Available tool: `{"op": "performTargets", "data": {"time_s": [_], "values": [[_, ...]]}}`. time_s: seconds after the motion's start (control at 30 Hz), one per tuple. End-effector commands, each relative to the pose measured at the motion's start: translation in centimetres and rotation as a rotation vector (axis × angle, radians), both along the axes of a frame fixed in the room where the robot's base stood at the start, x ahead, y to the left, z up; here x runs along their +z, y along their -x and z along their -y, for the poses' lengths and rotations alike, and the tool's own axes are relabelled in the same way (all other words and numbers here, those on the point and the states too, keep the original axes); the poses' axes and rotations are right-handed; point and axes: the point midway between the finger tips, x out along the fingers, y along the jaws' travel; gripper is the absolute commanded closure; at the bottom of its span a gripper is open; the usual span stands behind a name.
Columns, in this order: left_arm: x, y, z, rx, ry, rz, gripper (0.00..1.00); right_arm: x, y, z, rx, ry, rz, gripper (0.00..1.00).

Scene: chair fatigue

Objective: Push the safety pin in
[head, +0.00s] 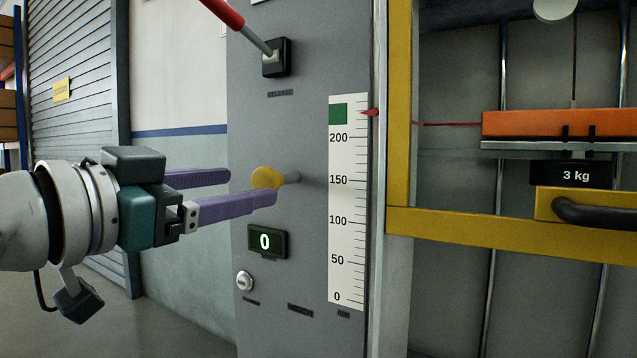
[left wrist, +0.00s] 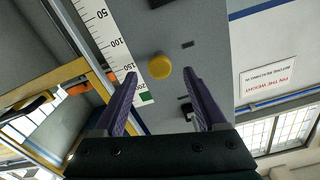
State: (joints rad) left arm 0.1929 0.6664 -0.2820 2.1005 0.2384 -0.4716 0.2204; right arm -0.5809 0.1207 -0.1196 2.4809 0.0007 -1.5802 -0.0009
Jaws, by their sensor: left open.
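The safety pin appears to be the yellow round knob (head: 266,178) on a grey shaft that stands out from the grey panel (head: 300,235). Its shaft shows between the knob and the panel. My left gripper (head: 252,188) is open with its purple fingers pointing at the panel, and the knob is at the fingertips in the head view. In the left wrist view the knob (left wrist: 160,66) lies ahead of and between the two open fingertips (left wrist: 160,82). I cannot tell whether a finger touches it. My right gripper is in neither view.
A red-handled lever (head: 228,14) sits above, at the release slot. A display (head: 267,241) reads 0 below the knob. A white scale (head: 347,200) runs beside a yellow frame (head: 400,120).

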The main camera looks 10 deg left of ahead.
Motion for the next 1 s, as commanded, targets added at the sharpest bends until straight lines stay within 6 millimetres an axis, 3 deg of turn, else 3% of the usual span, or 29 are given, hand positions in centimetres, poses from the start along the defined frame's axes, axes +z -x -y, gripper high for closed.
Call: {"op": "performTargets", "data": {"time_s": [0.23, 0.63, 1.0], "values": [[0.1, -2.9, 1.1, -0.001, 0.001, 0.002, 0.27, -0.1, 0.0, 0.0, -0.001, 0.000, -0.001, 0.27], [0.0, -3.5, 1.3, -0.001, -0.002, 0.000, 0.28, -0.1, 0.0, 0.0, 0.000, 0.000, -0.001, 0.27], [0.0, -3.4, 1.3, -0.001, -0.001, 0.000, 0.69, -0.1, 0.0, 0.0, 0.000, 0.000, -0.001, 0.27]]}}
